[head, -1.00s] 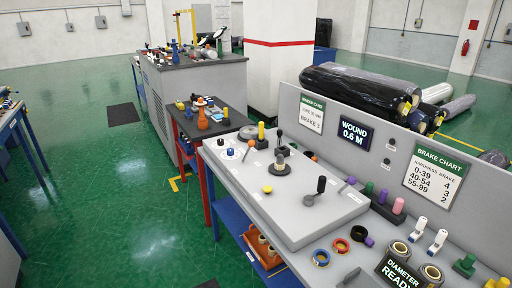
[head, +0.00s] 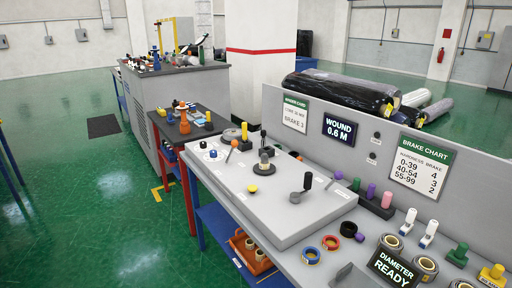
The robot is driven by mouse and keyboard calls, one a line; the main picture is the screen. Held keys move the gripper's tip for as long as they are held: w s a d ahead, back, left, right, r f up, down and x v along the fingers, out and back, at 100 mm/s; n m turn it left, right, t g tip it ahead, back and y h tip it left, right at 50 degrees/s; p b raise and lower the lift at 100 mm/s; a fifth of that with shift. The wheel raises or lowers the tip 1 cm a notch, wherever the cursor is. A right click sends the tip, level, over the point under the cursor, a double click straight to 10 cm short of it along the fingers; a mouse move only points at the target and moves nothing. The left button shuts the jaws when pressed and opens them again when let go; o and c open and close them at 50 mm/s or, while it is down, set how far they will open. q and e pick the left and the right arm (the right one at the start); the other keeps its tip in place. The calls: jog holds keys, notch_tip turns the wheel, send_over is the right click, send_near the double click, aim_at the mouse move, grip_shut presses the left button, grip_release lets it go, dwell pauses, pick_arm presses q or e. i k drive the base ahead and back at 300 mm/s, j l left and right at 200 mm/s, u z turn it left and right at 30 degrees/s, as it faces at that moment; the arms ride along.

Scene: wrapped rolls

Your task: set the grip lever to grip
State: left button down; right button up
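A sloped light-grey control panel (head: 275,218) on the workbench carries several levers and knobs. Near its right end is a lever with an upright black handle (head: 308,181) on a round grey hub (head: 296,197). At its left end is a tilted lever with an orange tip (head: 234,144). A black-knobbed stick (head: 263,133) stands at the back. A round dark dial (head: 264,168) and a yellow button (head: 252,189) sit in the middle. The small labels are unreadable, so I cannot tell which lever is the grip lever or its setting. Neither gripper is in view.
Behind the panel stands a grey board with a "WOUND 0.6 M" display (head: 339,129) and a brake chart (head: 420,166). Loose rings (head: 311,256), rolls and a "DIAMETER READY" sign (head: 393,268) crowd the right. Wrapped rolls (head: 345,92) lie behind. Green floor at left is open.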

aim_at(235, 143)
jog(key=i+j+z, duration=0.1)
jog(key=i+z, duration=0.15)
jog(key=z, duration=0.2)
jog(key=i+j+z, duration=0.2)
jog(key=z, duration=0.25)
jog(key=i+j, duration=0.3)
jog(key=i+j+z, duration=0.15)
jog(key=i+j, duration=0.15)
jog(key=j, duration=0.15)
jog(key=i+j, duration=0.25)
jog(key=j, duration=0.2)
jog(key=k+l+u, duration=0.15)
jog(key=i+j+z, duration=0.2)
jog(key=k+l, duration=0.05)
jog(key=l, duration=0.05)
